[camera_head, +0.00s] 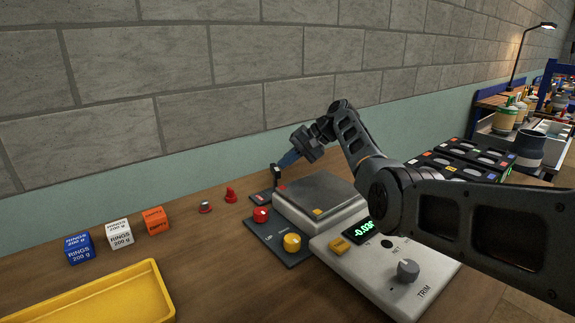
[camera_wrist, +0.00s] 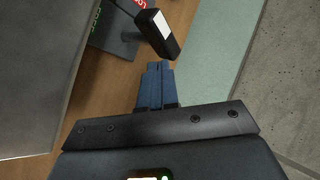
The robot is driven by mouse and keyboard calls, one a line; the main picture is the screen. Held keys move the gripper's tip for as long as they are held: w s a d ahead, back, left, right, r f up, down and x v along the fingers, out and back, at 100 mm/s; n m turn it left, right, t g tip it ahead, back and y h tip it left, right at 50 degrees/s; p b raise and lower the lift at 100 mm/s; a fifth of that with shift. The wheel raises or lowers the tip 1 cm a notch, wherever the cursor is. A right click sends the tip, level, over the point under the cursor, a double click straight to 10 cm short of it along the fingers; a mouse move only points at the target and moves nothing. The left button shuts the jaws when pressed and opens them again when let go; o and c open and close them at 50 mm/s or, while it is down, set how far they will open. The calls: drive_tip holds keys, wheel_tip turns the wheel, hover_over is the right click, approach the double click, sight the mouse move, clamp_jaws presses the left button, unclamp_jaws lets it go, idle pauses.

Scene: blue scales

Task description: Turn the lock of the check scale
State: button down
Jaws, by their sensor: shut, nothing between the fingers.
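The check scale has a grey weighing pan (camera_head: 318,192) and a pale front housing (camera_head: 385,275) with a lit display (camera_head: 364,229). Behind its far left corner a small dark plate (camera_head: 262,197) carries an upright black lever (camera_head: 276,172), likely the lock. In the wrist view the lever's black handle (camera_wrist: 158,33), with a white face, stands just beyond my fingertips. My gripper (camera_head: 284,162) is beside the lever, with its blue fingers (camera_wrist: 157,66) shut and empty. I cannot tell whether the fingertips touch the handle.
Red (camera_head: 261,214) and yellow (camera_head: 292,242) knobs sit on a dark plate left of the scale. A grey trim knob (camera_head: 408,270) is on the housing. Three cubes (camera_head: 120,233) and a yellow tray (camera_head: 95,300) are left. The wall (camera_head: 200,90) is close behind. My arm crosses above the scale's right side.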

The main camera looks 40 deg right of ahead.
drive_tip(key=shift+w+b, duration=0.6)
drive_tip(key=shift+w, duration=0.2)
drive_tip(key=shift+w+a, duration=0.1)
drive_tip(key=shift+w, duration=0.1)
idle(0.4)
